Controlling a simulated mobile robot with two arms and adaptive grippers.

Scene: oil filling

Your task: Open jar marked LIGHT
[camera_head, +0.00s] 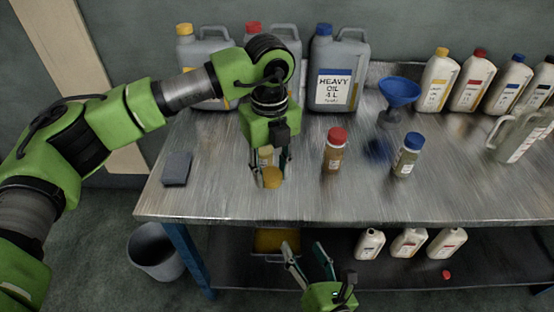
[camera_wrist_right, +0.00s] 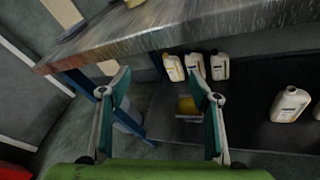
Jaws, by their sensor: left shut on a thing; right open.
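A jar with a yellow cap (camera_head: 272,177) is on the metal table, mostly covered by my left gripper (camera_head: 268,165). The left gripper reaches down from above and is shut on this jar. A red-capped jar (camera_head: 334,151) and a blue-capped jar (camera_head: 406,156) stand upright to its right. The jar markings are too small to read, so I cannot tell which says LIGHT. My right gripper (camera_head: 310,262) is open and empty in front of the table's front edge, below the tabletop. Its spread fingers also show in the right wrist view (camera_wrist_right: 160,88).
A blue funnel (camera_head: 400,93) and large grey canisters, one marked HEAVY OIL (camera_head: 335,88), stand at the back. White bottles (camera_head: 437,82) line the back right. A dark grey block (camera_head: 176,168) lies at the left. The lower shelf holds white bottles (camera_head: 409,243) and a yellow container (camera_wrist_right: 188,106).

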